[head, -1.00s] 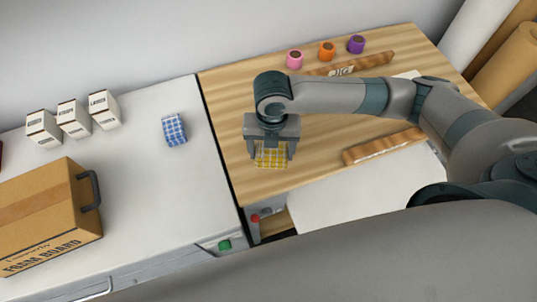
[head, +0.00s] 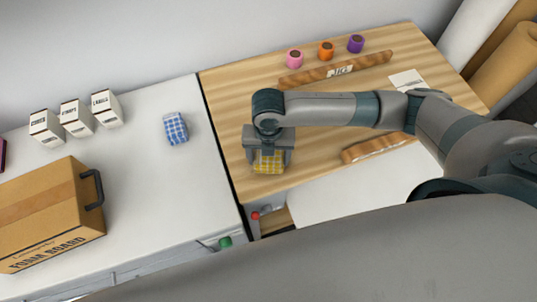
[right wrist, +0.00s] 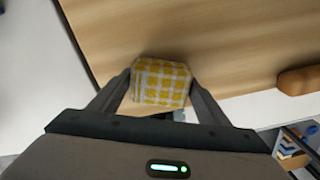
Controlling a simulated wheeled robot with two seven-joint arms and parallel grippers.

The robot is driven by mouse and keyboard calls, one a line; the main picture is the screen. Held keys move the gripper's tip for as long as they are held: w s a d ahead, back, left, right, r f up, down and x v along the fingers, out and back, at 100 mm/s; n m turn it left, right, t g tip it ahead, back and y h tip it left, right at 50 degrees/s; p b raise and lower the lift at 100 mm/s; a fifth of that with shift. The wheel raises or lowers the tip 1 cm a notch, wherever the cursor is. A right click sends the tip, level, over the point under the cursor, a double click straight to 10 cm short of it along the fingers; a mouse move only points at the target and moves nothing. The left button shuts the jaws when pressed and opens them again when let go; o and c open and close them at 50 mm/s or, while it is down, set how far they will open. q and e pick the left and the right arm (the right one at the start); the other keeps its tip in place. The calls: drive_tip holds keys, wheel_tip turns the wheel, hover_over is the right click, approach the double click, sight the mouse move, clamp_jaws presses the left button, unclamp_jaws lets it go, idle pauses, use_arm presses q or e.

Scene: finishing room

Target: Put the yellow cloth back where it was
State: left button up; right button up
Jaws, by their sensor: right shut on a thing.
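The yellow checked cloth (head: 268,163) is a small folded block at the left side of the wooden table. My right gripper (head: 268,160) is shut on it from above, and in the right wrist view the cloth (right wrist: 161,82) sits between both fingers of my right gripper (right wrist: 161,92). Whether the cloth touches the table or is slightly above it, I cannot tell. A blue checked cloth (head: 175,128) lies on the white table to the left. My left gripper is not in view.
The wooden table (head: 225,90) bears pink (head: 295,59), orange (head: 326,51) and purple (head: 356,44) pots, a labelled wooden bar (head: 335,70) and another bar (head: 375,147). The white table (head: 150,190) holds a foam board box (head: 45,215) and small white boxes (head: 76,117). Its middle is clear.

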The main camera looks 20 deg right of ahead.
drive_tip(key=shift+f, duration=0.1)
drive_tip(key=o, duration=1)
wheel_tip(320, 180, up, 11)
drive_tip(key=b, duration=0.3)
drive_tip(key=shift+r, duration=0.65)
